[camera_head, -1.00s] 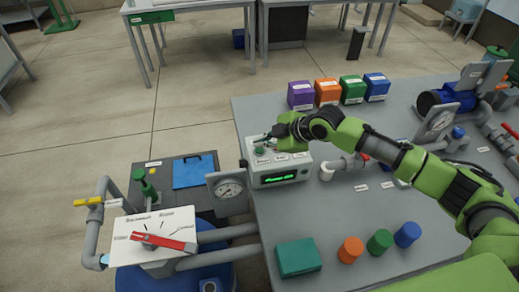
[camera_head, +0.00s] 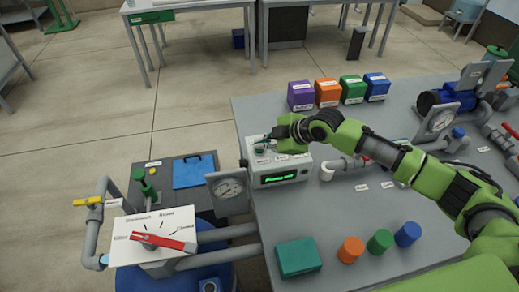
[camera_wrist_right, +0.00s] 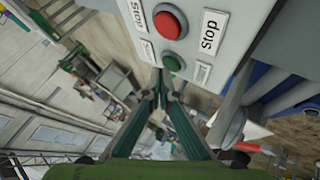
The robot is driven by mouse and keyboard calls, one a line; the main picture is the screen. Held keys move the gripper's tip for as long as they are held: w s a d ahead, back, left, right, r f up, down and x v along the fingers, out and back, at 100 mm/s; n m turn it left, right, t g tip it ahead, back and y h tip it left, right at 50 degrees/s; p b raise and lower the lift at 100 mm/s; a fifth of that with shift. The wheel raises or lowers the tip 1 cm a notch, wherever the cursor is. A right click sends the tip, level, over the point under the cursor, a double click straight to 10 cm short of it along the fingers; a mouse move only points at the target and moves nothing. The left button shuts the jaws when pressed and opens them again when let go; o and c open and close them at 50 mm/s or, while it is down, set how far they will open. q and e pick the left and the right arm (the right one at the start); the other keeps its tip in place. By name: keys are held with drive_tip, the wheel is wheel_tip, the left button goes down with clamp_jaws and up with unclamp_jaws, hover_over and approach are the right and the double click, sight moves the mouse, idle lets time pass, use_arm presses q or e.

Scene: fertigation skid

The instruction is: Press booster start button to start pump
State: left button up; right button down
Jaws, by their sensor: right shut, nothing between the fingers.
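The grey-white control box (camera_head: 280,181) sits at the left edge of the table, with a lit green display (camera_head: 280,178) on its front. A green button (camera_head: 259,149) is on its top; in the wrist view a green button (camera_wrist_right: 173,63) shows beside a red button (camera_wrist_right: 170,22) with a "Stop" label. My right gripper (camera_head: 268,139) is shut and empty over the top of the box. Its fingertips (camera_wrist_right: 162,76) are right by the green button in the wrist view; I cannot tell whether they touch it. My left gripper is out of view.
A pressure gauge (camera_head: 229,188) stands left of the box. Purple, orange, green and blue blocks line the table's back edge. A teal block (camera_head: 298,257) and several coloured cylinders stand at the front. A red-handled valve dial (camera_head: 164,242) is at lower left.

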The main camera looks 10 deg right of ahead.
sight(262, 151)
drive_tip(key=shift+f, duration=0.5)
idle(0.8)
drive_tip(key=shift+r+p, duration=0.6)
drive_tip(key=shift+r, duration=0.25)
wheel_tip(262, 151, up, 5)
drive_tip(key=p, duration=0.4)
idle(0.8)
